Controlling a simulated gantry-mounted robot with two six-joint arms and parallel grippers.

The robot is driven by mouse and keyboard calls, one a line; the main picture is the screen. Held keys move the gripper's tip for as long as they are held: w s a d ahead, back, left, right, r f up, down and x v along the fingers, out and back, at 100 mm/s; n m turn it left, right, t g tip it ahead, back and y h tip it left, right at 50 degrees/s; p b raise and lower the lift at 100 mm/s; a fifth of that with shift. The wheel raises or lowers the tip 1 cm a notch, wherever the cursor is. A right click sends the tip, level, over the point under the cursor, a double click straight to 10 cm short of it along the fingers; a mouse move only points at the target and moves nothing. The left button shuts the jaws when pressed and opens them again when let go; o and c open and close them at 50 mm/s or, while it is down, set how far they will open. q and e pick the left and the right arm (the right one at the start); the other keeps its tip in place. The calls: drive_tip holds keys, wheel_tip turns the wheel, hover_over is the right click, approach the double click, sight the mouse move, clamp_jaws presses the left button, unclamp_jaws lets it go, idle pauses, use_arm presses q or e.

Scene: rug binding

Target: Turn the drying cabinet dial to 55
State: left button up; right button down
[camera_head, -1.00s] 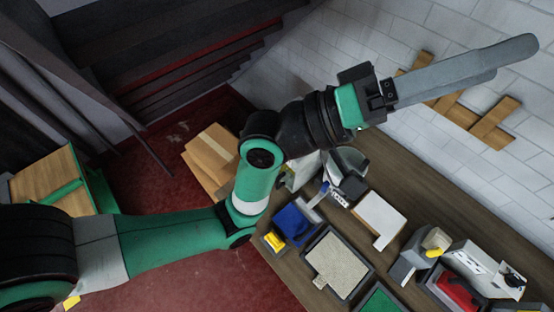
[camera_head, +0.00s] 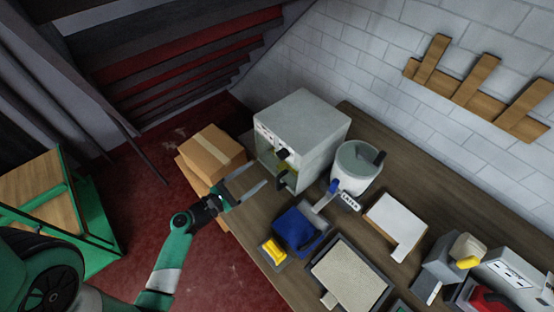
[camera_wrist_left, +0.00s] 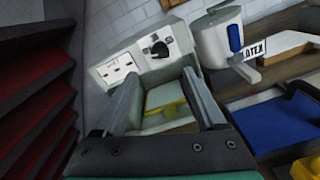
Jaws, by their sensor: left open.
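The drying cabinet (camera_head: 318,112) is a pale grey box at the back left of the bench, and it also shows in the left wrist view (camera_wrist_left: 176,33). Its dark dial (camera_wrist_left: 160,48) is on the upper front panel, beside a white label panel. In the head view the dial (camera_head: 284,153) is small. Below it is an opening with something yellow inside. My left gripper (camera_head: 259,173) is open and empty in front of the cabinet, apart from the dial. In the left wrist view the dial lies beyond the two fingers (camera_wrist_left: 160,76). The dial's setting is too small to read.
A white pot (camera_head: 357,167) labelled LATEX stands right of the cabinet. A blue tray (camera_head: 298,229) and yellow item (camera_head: 272,252) lie nearer the bench's front edge. A cardboard box (camera_head: 213,152) is left of the cabinet. Wooden wall racks hang behind the bench.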

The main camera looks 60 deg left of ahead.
sight(282, 154)
use_arm(q)
drive_tip(key=x, duration=1)
drive_tip(key=shift+w, duration=0.15)
drive_tip(key=shift+d, duration=0.1)
drive_tip(key=shift+c, duration=0.3)
clamp_jaws()
